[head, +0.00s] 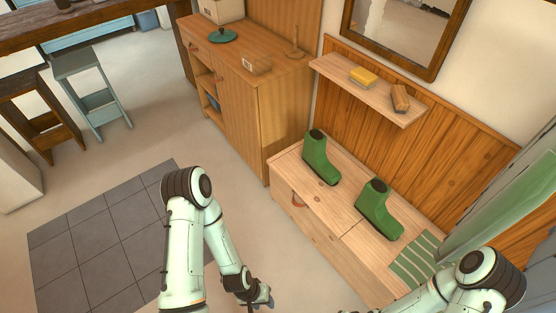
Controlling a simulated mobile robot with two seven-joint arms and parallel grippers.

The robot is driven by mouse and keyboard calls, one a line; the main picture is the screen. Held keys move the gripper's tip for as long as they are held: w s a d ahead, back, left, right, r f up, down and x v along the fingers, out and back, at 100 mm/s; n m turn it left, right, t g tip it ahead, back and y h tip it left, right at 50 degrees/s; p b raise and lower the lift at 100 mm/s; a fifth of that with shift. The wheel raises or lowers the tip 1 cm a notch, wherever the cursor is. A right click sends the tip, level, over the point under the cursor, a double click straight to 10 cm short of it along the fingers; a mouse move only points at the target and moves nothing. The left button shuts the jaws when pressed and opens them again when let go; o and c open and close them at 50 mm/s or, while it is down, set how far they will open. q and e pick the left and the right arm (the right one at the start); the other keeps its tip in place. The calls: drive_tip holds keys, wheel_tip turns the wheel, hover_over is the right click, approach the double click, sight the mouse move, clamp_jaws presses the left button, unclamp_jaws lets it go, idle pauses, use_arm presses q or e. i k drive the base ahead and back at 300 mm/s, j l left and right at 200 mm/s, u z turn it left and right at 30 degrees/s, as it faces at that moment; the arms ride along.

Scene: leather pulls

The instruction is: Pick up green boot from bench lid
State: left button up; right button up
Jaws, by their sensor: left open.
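Two green boots stand upright on the wooden bench lid (345,192). One green boot (319,160) is toward the back left, and the other green boot (378,209) is nearer the middle right. My left gripper (264,297) is low at the bottom of the head view, in front of the bench and apart from both boots. It is open and holds nothing that I can see. My right arm comes in at the lower right, near the bench's right end. Its gripper is not clearly visible at the bottom edge.
A striped green cloth (416,258) lies on the bench's right part. A wall shelf (370,92) above holds a yellow block (363,77) and a brown brush-like item (400,98). A wooden cabinet (235,112) adjoins the bench's left end. Floor left of the bench is clear.

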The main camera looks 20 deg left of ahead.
sight(314, 154)
drive_tip(key=u, duration=0.7)
drive_tip(key=i+j+z, duration=0.1)
drive_tip(key=i+z, duration=0.2)
drive_tip(key=i+j+z, duration=0.15)
drive_tip(key=z, duration=0.15)
drive_tip(key=i, duration=0.1)
